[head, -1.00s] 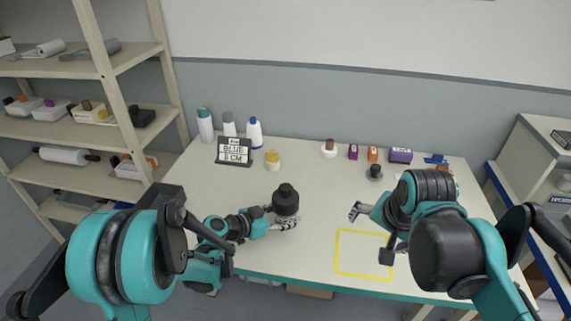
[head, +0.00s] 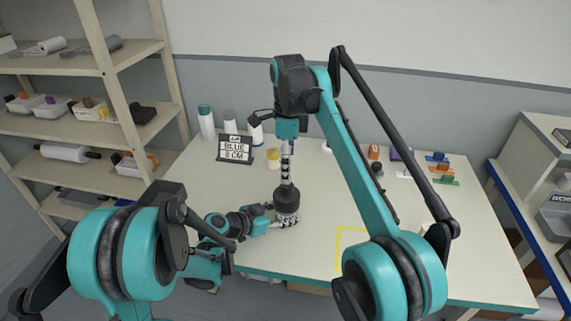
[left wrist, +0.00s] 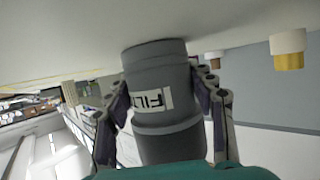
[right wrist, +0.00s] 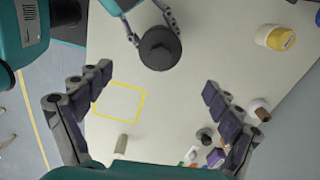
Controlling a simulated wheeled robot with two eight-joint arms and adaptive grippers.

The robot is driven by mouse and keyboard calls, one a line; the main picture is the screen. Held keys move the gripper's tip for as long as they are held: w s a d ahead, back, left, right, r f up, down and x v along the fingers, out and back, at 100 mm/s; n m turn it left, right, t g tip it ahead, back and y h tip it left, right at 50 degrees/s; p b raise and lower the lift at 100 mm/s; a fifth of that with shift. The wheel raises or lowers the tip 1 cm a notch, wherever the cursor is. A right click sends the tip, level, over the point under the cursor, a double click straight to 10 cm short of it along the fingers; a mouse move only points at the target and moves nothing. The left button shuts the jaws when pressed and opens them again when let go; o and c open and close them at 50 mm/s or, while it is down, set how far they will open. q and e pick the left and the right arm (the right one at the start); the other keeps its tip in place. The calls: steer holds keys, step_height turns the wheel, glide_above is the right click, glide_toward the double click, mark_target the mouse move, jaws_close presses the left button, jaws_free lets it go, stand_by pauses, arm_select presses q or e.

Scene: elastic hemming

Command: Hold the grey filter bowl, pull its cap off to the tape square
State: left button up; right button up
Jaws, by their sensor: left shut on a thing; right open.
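The grey filter bowl (left wrist: 160,100) fills the middle of the left wrist view, with a partly hidden label on its side. My left gripper (head: 286,221) is shut on the bowl, one finger on each side. The dark round cap (right wrist: 160,47) is on top of the bowl; it also shows in the head view (head: 287,197). My right gripper (right wrist: 157,78) is open and empty, with its fingers pointing down above the cap in the head view. The yellow tape square (right wrist: 118,101) lies bare on the table, partly hidden by my right arm in the head view.
A sign reading "BLUE 8 CM" (head: 235,148) and several bottles stand at the back left. A yellow jar (head: 273,158) stands behind the bowl. Several small items sit along the back right.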

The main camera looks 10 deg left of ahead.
mark_target(286, 196)
steer(key=shift+a+f, duration=0.35)
steer(key=shift+f, duration=0.1)
step_height(286, 196, down, 11)
steer(key=shift+f, duration=0.2)
steer(key=shift+c, duration=0.4)
steer(key=c, duration=1.3)
